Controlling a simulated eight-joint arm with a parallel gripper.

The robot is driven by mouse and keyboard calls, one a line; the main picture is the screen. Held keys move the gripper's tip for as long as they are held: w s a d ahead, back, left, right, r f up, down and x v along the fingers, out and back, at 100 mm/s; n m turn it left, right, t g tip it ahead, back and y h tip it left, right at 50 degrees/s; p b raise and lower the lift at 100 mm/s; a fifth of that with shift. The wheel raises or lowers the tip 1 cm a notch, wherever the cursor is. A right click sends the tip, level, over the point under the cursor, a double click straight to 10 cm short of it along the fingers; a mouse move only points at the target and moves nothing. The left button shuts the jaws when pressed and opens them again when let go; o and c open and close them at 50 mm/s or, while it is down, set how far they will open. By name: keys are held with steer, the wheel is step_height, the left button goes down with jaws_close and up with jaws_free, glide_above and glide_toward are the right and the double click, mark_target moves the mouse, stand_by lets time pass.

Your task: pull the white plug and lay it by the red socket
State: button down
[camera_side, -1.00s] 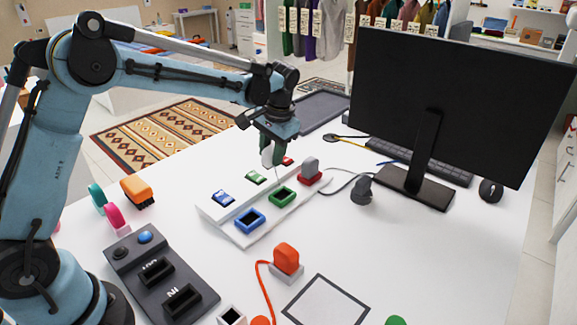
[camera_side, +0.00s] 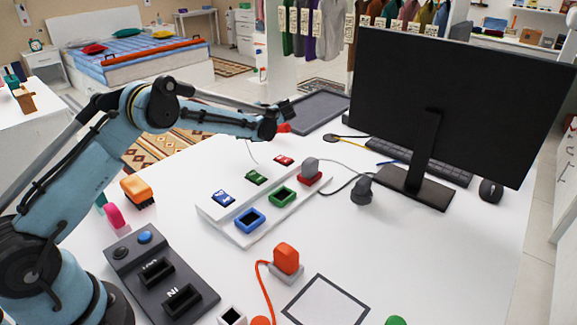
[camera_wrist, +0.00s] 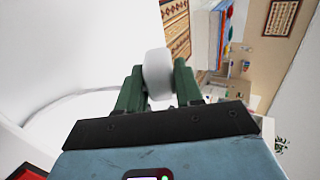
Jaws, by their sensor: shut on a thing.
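The white plug (camera_wrist: 157,66) is between the green fingers of my gripper (camera_wrist: 158,88) in the wrist view, and the gripper is shut on it. In the side view my gripper (camera_side: 272,122) is raised beyond the far end of the white socket board (camera_side: 240,238); its fingers and the plug are hidden there. A thin pale cord (camera_side: 251,152) shows below it. The red socket (camera_side: 310,181) at the board's far right end has a grey plug (camera_side: 310,164) in it. The green socket (camera_side: 282,196) and the blue socket (camera_side: 250,220) look empty.
A monitor (camera_side: 460,100) and a black plug (camera_side: 361,190) stand right of the board. An orange plug (camera_side: 286,258) with its orange cord and a square outline (camera_side: 326,300) are in front. A dark control box (camera_side: 160,275) is at front left.

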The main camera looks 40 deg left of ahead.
steer(key=shift+f, duration=2.35)
steer(key=c, duration=0.7)
jaws_free()
steer(key=shift+c, duration=0.5)
steer(key=shift+o, duration=1.3)
steer(key=shift+d+f, duration=0.1)
